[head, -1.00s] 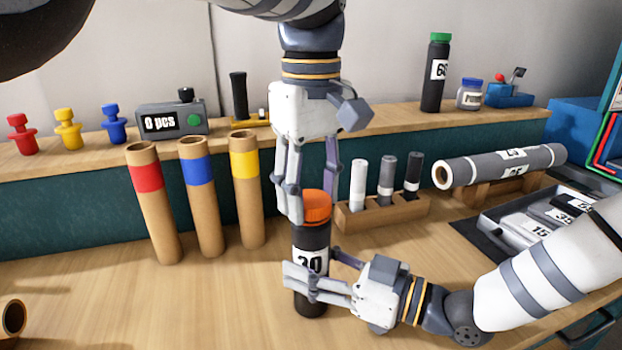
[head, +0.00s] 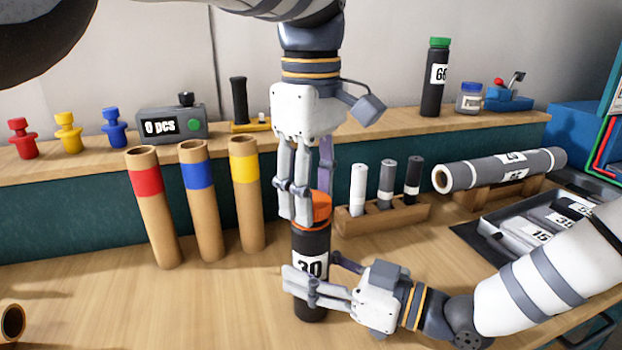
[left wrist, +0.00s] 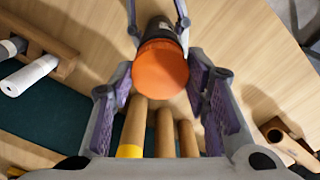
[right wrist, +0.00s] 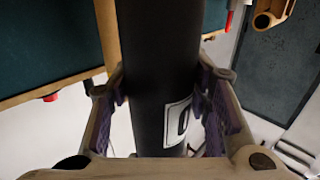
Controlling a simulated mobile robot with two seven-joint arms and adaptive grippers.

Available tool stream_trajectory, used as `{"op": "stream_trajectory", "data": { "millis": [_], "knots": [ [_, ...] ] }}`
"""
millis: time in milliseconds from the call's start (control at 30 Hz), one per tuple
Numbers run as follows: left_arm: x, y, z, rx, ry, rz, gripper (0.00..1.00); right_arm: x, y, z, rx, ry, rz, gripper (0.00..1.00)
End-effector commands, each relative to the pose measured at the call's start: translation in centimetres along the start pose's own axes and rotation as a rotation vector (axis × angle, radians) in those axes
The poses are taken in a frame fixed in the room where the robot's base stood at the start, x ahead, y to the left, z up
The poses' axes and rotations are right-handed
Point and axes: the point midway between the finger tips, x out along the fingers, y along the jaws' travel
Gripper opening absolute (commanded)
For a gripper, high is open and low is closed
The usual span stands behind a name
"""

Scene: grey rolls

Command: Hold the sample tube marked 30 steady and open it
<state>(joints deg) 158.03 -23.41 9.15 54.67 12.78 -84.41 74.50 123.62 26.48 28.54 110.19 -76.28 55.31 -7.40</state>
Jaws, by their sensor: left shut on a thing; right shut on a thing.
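The sample tube marked 30 (head: 312,245) is black and stands upright on the bench, with an orange cap (head: 321,207) at its top. My left gripper (head: 311,207) points down from above and is shut on the cap. In the left wrist view the round orange cap (left wrist: 160,67) lies between its fingers. My right gripper (head: 314,286) comes in from the right and is shut around the lower body of the tube. In the right wrist view the dark tube (right wrist: 158,80) fills the space between the fingers, with part of its white label showing. I cannot tell whether the cap is loosened.
Three cardboard tubes with red (head: 146,182), blue (head: 197,172) and yellow (head: 244,166) bands stand to the left. A wooden rack (head: 385,217) with three small tubes stands close behind on the right. A grey roll (head: 485,170) and a tray (head: 490,228) lie further right.

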Motion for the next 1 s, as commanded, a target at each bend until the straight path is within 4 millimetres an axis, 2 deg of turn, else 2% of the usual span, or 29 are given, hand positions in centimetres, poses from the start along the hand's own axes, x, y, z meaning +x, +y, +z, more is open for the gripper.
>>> {"op": "stream_trajectory", "data": {
  "millis": [400, 733, 1000],
  "knots": [
    [-1.5, 0.0, 0.0, 0.0, 0.001, 0.001, 0.09, 0.0, 0.0, -0.1, 0.0, 0.001, 0.0, 0.0],
    [-1.8, 0.0, 0.0, 0.0, 0.001, 0.001, 0.09, 0.0, 0.0, 0.0, 0.0, 0.001, 0.0, 0.0],
    [-5.4, 0.0, 0.0, 0.0, 0.001, 0.002, 0.09, 0.0, 0.0, 0.0, 0.0, 0.001, 0.0, 0.0]
  ]
}}
